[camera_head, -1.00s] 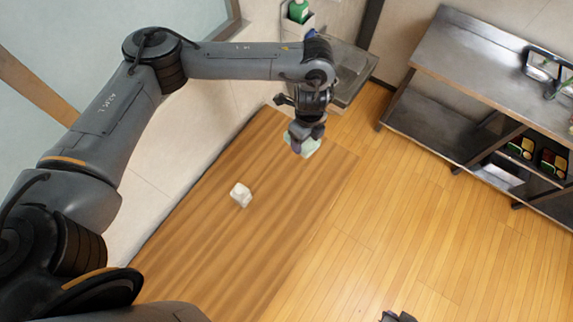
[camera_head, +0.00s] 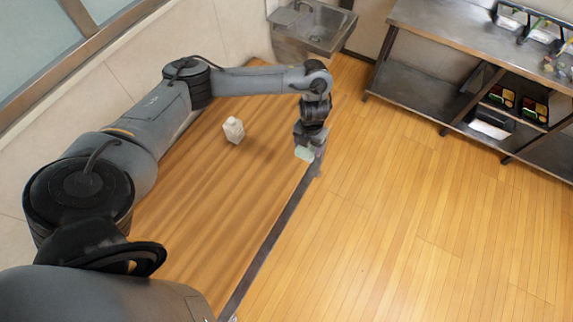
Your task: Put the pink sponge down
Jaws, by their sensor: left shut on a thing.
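My left gripper (camera_head: 308,146) points down over the right edge of the wooden table (camera_head: 205,215). The fingers partly cover the block. I cannot tell how high it is held above the table. My right gripper is out of view.
A small white block (camera_head: 233,130) sits on the table, left of my gripper. A steel sink (camera_head: 315,25) stands at the back. A metal shelf unit (camera_head: 425,85) with trays (camera_head: 516,102) is at the right. The wooden floor between is clear.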

